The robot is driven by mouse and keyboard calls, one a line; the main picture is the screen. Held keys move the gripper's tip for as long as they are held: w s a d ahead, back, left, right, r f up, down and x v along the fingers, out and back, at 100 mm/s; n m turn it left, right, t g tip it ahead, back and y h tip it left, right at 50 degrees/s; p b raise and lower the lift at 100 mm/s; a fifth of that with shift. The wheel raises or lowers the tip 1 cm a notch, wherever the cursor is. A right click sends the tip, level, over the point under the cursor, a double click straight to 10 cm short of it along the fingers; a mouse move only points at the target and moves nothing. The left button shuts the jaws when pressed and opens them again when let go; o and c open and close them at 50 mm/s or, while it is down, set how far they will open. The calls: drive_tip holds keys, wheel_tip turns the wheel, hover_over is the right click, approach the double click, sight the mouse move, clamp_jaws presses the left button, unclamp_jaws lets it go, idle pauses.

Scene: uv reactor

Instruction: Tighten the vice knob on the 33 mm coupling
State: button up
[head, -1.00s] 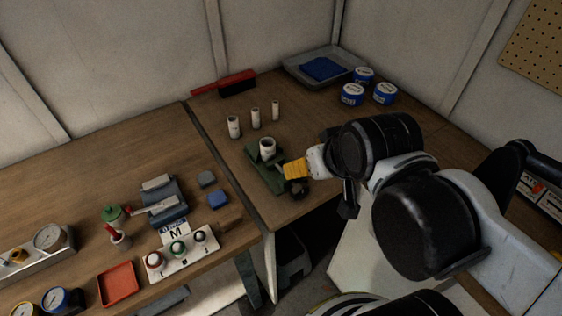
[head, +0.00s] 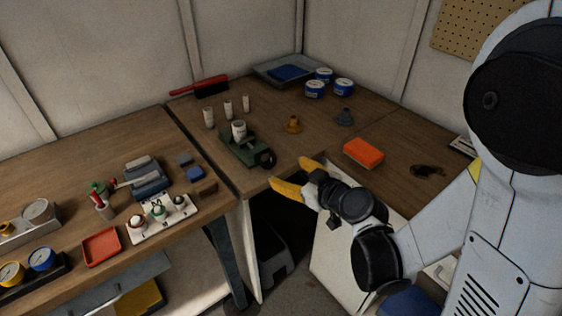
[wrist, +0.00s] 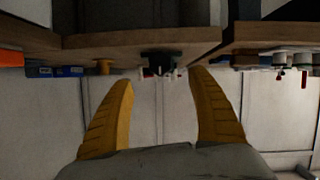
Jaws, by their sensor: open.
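The green vice (head: 236,147) stands near the front edge of the right-hand bench, with a white coupling (head: 239,131) upright in it. The dark knob (head: 266,159) is on its near end, facing the bench edge. My gripper (head: 287,171), with yellow fingers, is open and empty in front of the bench edge, apart from the knob. In the wrist view, which looks upside down, the open fingers (wrist: 161,78) spread on either side of a dark shape (wrist: 160,62) that seems to be the knob. The knob's tightness cannot be told.
Several white couplings (head: 228,109) stand behind the vice. An orange block (head: 363,152), a brass-coloured part (head: 294,124) and a grey part (head: 344,116) are to its right. Blue-labelled tins (head: 315,89) stand at the back. The left bench holds a red tray (head: 102,246).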

sight(271, 163)
drive_tip(key=b+x, duration=0.1)
drive_tip(key=x, duration=0.9)
drive_tip(key=shift+w+a+f, duration=0.1)
drive_tip(key=shift+w+a, duration=0.1)
drive_tip(key=shift+w, duration=0.05)
drive_tip(key=c, duration=1.2)
